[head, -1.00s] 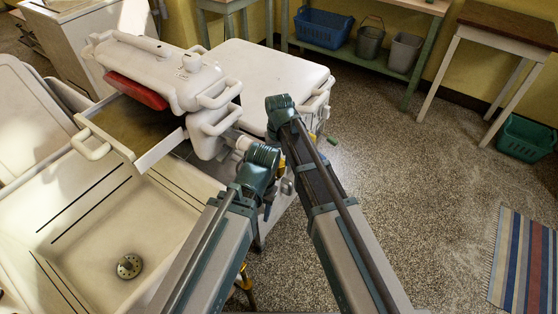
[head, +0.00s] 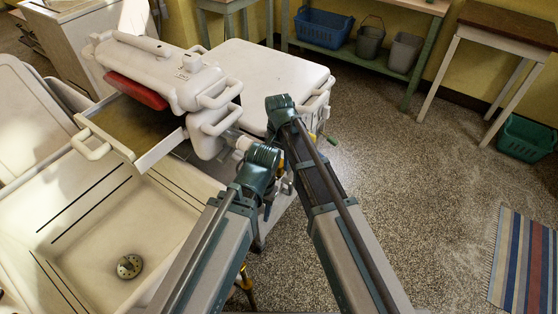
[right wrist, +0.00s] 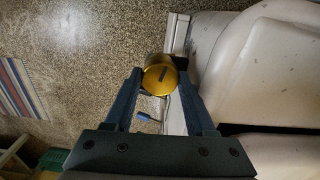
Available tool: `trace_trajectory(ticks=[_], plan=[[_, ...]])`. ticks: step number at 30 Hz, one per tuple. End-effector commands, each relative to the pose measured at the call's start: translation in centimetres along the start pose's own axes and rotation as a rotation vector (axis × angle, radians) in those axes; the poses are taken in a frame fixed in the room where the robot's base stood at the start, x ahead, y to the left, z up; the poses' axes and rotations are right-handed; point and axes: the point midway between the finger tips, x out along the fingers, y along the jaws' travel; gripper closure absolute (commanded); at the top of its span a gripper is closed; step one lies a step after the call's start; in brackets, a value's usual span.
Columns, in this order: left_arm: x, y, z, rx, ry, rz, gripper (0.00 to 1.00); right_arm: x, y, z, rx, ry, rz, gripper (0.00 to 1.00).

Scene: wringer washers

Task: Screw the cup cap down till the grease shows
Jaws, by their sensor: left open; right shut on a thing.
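The cup cap (right wrist: 160,77) is a round brass-yellow piece with a dark mark across its face, seen end-on in the right wrist view. My right gripper (right wrist: 159,82) has its two dark blue fingers on either side of the cap and is shut on it. In the head view my right gripper is hidden by its own arm. My left gripper (head: 269,205) is lower, by the washer's near side, largely hidden by its wrist; it is open. No grease can be made out. The cup below the cap is hidden.
A white washer lid (head: 265,75) lies behind. Speckled floor (head: 410,200) is clear to the right, with a striped rug (head: 525,262).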

Motion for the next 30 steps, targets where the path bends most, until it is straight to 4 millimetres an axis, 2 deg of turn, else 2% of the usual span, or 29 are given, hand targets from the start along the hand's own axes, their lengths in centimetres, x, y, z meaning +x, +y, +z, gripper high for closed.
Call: trace_trajectory(ticks=[18,19,24,30], plan=[[0.03,0.00,0.00,0.000,0.000,0.000,0.50,0.03,0.03,0.06,0.039,-0.001,0.001,1.00],[0.03,0.00,0.00,0.000,0.000,0.000,0.50,0.03,0.03,0.06,0.039,-0.001,0.001,0.43],[0.02,0.00,0.00,0.000,0.000,0.000,0.50,0.02,0.02,0.04,0.039,-0.001,0.001,0.15],[0.01,0.00,0.00,0.000,0.000,0.000,0.50,0.01,-0.05,0.02,0.038,0.000,-0.001,0.15]])
